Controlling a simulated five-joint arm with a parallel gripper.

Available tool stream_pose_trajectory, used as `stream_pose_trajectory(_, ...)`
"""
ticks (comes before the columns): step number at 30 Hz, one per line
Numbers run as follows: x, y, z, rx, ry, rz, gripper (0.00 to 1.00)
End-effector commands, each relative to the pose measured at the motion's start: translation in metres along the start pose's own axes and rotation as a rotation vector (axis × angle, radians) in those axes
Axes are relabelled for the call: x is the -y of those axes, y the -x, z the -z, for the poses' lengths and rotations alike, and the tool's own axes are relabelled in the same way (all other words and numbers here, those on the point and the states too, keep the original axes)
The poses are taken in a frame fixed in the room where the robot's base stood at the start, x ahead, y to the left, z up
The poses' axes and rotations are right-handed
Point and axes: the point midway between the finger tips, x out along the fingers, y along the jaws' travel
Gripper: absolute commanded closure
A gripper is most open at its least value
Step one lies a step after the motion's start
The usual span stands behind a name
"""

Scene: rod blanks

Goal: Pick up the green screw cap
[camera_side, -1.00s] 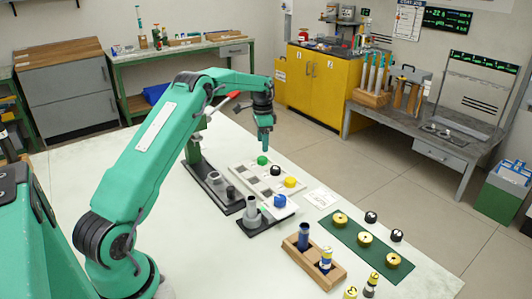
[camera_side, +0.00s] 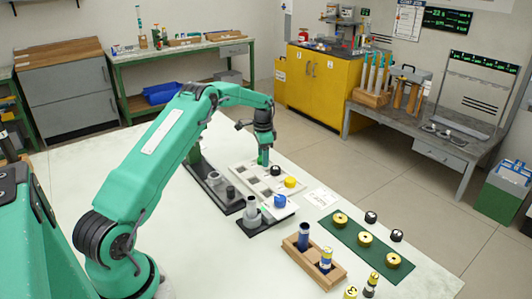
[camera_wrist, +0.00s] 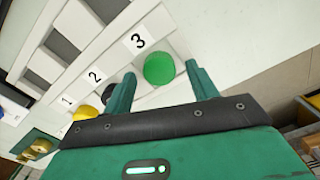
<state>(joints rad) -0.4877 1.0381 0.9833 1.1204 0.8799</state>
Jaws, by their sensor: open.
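The green screw cap (camera_wrist: 159,68) sits on the pale slotted tray (camera_wrist: 167,43), beside the label 3. In the wrist view it lies between the two spread fingers of my gripper (camera_wrist: 160,72), with a gap visible on each side. In the side view my gripper (camera_side: 264,160) is down at the tray's far end, pointing downward, and its fingers mostly hide the green cap. My gripper is open and holds nothing.
On the same tray a black cap (camera_side: 275,170) is closest to my gripper, then a yellow cap (camera_side: 290,182). A blue cap (camera_side: 279,201) is nearer the front. A wooden rack (camera_side: 301,250) and a green mat (camera_side: 348,236) lie front right.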

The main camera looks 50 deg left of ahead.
Motion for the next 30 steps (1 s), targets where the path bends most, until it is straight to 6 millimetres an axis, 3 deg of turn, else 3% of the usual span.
stream_pose_trajectory(14,0.0000,-0.0002,0.0000,0.000,0.000,0.000,0.42)
stream_pose_trajectory(21,0.0000,-0.0001,0.0000,0.000,0.000,0.000,0.87)
stream_pose_trajectory(30,0.0000,0.0004,0.0000,0.000,0.000,0.000,0.89)
